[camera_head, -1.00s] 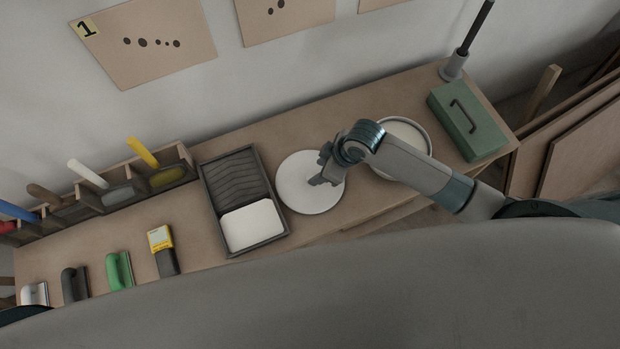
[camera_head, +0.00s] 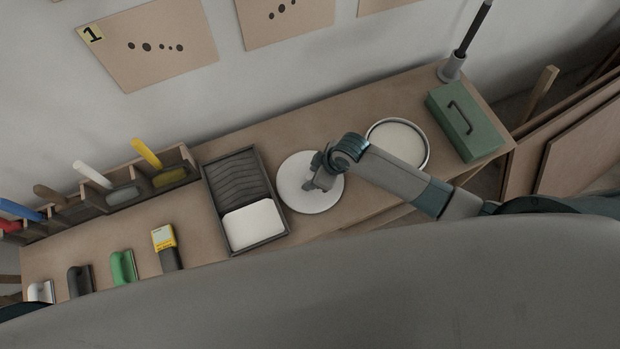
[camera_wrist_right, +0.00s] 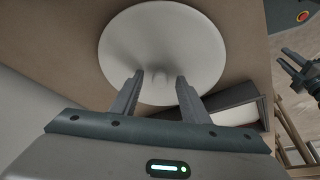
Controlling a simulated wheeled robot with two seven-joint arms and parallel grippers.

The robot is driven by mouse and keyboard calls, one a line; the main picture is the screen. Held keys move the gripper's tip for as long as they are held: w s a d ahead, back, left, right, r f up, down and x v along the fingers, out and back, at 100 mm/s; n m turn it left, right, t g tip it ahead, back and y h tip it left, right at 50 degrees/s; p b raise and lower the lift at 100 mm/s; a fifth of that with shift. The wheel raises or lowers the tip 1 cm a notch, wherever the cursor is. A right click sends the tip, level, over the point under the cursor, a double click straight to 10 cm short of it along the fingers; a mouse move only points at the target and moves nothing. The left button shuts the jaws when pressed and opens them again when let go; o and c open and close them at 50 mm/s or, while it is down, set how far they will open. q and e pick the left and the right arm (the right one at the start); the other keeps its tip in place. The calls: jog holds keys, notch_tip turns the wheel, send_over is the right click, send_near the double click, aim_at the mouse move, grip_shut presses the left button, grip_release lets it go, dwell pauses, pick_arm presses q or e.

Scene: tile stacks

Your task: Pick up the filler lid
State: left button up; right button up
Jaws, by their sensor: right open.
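The filler lid is a flat white disc (camera_head: 300,198) lying on the workbench between the tray and a round tub. In the right wrist view the lid (camera_wrist_right: 190,35) fills the top middle, with a faint knob shape or shadow near its centre. Whether the fingertips touch the lid I cannot tell. My left gripper (camera_wrist_right: 288,60) shows only at the right edge of the wrist view, its fingers apart, away from the lid.
The dark tray (camera_head: 212,199) with a white patch stands close left of the lid. The round tub (camera_head: 427,150) of white filler and a green box (camera_head: 467,121) stand to the right. Hand tools (camera_head: 123,268) line the bench's front left. A rod stand (camera_head: 451,70) is behind.

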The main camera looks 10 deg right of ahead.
jog(key=shift+c, duration=0.4)
grip_shut()
jog(key=shift+r+b, duration=0.5)
jog(key=shift+r, duration=0.4)
jog(key=shift+w+d+r+b, duration=0.15)
jog(key=shift+r+b, duration=0.15)
jog(key=shift+r, duration=0.3)
jog(key=shift+w+d+r+b, duration=0.15)
jog(key=shift+r+b, duration=0.15)
jog(key=shift+r, duration=0.25)
jog(key=w+d+r+b, duration=0.4)
jog(key=w+d+r, duration=0.2)
jog(key=d, duration=0.2)
jog(key=shift+w+d+r, duration=0.2)
jog(key=shift+d+r, duration=0.15)
jog(key=shift+r, duration=0.05)
